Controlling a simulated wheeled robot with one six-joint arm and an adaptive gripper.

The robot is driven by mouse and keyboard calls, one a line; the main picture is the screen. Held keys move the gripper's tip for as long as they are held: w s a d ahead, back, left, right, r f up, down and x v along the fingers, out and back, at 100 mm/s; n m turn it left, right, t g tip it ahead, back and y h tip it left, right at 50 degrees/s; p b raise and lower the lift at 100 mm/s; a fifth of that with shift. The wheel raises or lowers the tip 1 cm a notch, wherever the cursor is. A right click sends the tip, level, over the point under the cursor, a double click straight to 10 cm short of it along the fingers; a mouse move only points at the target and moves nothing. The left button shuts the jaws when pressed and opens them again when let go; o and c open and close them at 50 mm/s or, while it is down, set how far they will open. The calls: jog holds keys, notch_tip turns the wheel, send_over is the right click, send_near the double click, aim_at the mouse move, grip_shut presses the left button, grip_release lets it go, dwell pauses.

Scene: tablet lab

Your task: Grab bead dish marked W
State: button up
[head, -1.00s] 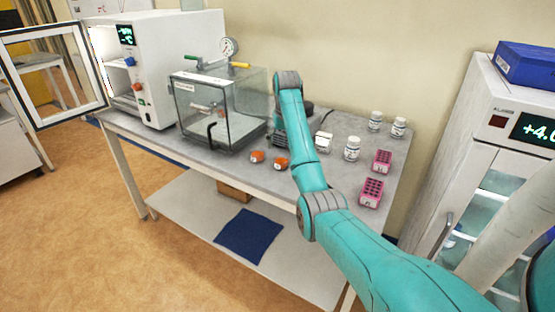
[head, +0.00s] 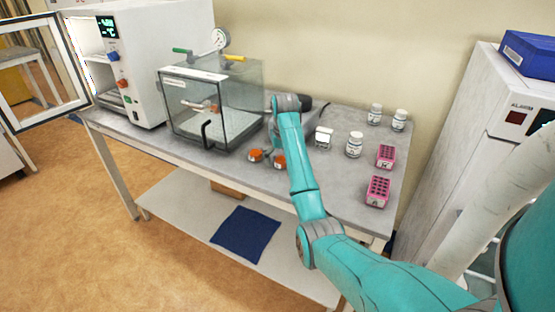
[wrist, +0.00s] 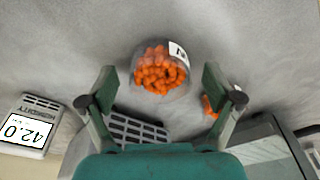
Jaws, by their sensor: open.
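Two small dishes of orange beads stand on the grey bench: a left one (head: 255,155) and a right one (head: 279,162), partly behind my arm. In the wrist view one clear round dish of orange beads (wrist: 158,76) lies ahead between my fingers, with a white label only partly readable, so I cannot tell if it is W. The other bead dish (wrist: 207,106) is mostly hidden behind the right finger. My gripper (wrist: 158,78) is open and empty, its fingers on either side of the nearer dish with gaps. In the head view my arm hides most of the gripper.
A glass chamber (head: 212,108) stands left of the dishes, a humidity meter (wrist: 28,125) to their right. A dark slotted object (wrist: 135,132) lies close to the nearer dish. White bottles (head: 355,146) and pink racks (head: 377,191) stand further right.

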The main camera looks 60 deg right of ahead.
jog(key=c, duration=1.3)
jog(key=shift+o, duration=0.2)
jog(key=shift+r, duration=0.1)
